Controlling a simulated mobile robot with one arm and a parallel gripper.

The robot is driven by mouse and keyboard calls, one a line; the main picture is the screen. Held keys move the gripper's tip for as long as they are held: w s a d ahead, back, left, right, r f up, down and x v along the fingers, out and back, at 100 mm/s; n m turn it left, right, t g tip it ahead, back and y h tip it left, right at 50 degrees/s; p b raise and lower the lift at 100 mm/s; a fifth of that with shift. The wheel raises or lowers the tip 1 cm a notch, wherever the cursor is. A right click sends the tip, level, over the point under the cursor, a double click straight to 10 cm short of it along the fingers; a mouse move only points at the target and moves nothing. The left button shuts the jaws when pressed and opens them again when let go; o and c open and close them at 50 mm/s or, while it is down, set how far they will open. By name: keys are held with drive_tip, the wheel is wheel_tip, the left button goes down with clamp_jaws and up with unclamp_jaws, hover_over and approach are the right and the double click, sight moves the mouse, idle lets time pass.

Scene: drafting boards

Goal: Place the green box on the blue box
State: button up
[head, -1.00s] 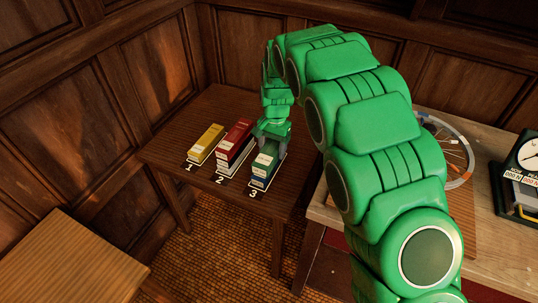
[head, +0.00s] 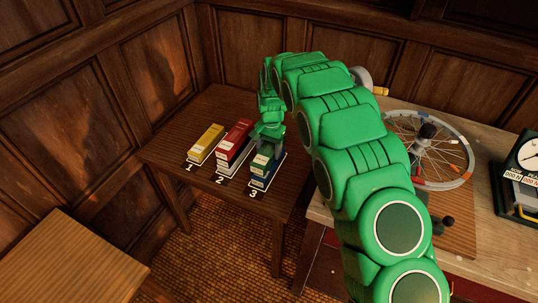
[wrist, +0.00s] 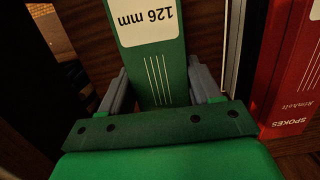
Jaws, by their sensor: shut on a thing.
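The green box (head: 262,163) is at place 3 on the dark wooden table. Its white label reads "126 mm" in the wrist view, where the box (wrist: 165,70) lies between the two grey fingers. My gripper (head: 270,147) is shut on it from above. The blue box (head: 259,182) is directly under the green box, and its front end shows. The two look lined up with no clear gap, but I cannot tell for sure that they touch. My gripper hides the rear of both boxes.
A yellow box (head: 206,140) lies at place 1. A red box (head: 235,136) tops a stack at place 2, close beside my gripper; it also shows in the wrist view (wrist: 292,75). A spoked wheel (head: 462,160) stands on the workbench at right. The table's front left is clear.

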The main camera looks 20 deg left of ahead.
sight(269, 155)
drive_tip(key=shift+f, duration=1.4)
drive_tip(key=shift+f, duration=0.15)
drive_tip(key=o, duration=1.2)
drive_tip(key=r, duration=0.4)
drive_tip(key=w+r, duration=0.1)
drive_tip(key=r, duration=0.7)
drive_tip(key=shift+w+r, duration=0.1)
drive_tip(key=shift+w, duration=0.1)
